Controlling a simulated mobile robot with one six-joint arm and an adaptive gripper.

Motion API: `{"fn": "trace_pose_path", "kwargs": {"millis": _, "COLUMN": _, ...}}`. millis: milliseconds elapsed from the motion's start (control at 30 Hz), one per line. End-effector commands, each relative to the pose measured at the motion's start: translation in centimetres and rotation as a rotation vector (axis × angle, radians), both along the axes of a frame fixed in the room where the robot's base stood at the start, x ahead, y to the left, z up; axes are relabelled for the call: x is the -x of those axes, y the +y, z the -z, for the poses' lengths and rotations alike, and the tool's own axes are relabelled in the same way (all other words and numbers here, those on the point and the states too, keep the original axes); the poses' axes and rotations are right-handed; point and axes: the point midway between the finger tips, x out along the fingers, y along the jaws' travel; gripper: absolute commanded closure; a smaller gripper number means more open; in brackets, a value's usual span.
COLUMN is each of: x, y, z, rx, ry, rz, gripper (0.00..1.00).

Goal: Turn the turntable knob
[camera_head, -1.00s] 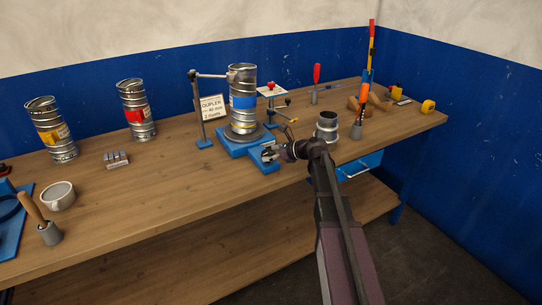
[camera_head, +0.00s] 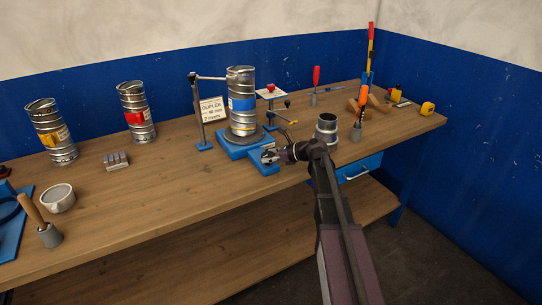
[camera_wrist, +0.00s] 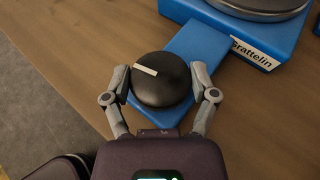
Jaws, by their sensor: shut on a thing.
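The turntable knob (camera_wrist: 161,82) is a round black knob with a white mark, set on a blue extension of the turntable base (camera_wrist: 196,45). In the wrist view the mark points to the upper left of the knob's middle. My gripper (camera_wrist: 161,80) is shut on the knob, one finger on each side. The turntable (camera_head: 244,135) carries an upright metal duct (camera_head: 242,88) with a blue band.
A stand (camera_head: 199,115) with an arm reaches the duct's top. A coupler sign (camera_head: 212,109) stands beside it. A short metal collar (camera_head: 327,128) is right of my gripper. Two banded ducts (camera_head: 136,110) (camera_head: 52,132) stand left.

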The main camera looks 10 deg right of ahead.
Motion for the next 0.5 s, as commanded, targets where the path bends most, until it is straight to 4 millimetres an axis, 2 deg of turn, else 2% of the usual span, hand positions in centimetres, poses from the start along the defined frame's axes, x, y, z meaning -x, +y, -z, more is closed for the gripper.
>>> {"fn": "trace_pose_path", "kwargs": {"millis": 33, "x": -0.60, "y": -0.14, "z": -0.07, "rx": -0.001, "ry": -0.003, "rz": -0.008, "gripper": 0.73}}
{"fn": "trace_pose_path", "kwargs": {"millis": 267, "x": -0.92, "y": -0.13, "z": -0.10, "rx": -0.002, "ry": -0.003, "rz": -0.127, "gripper": 0.73}}
{"fn": "trace_pose_path", "kwargs": {"millis": 500, "x": -1.19, "y": -0.13, "z": -0.14, "rx": -0.005, "ry": -0.005, "rz": -0.320, "gripper": 0.73}}
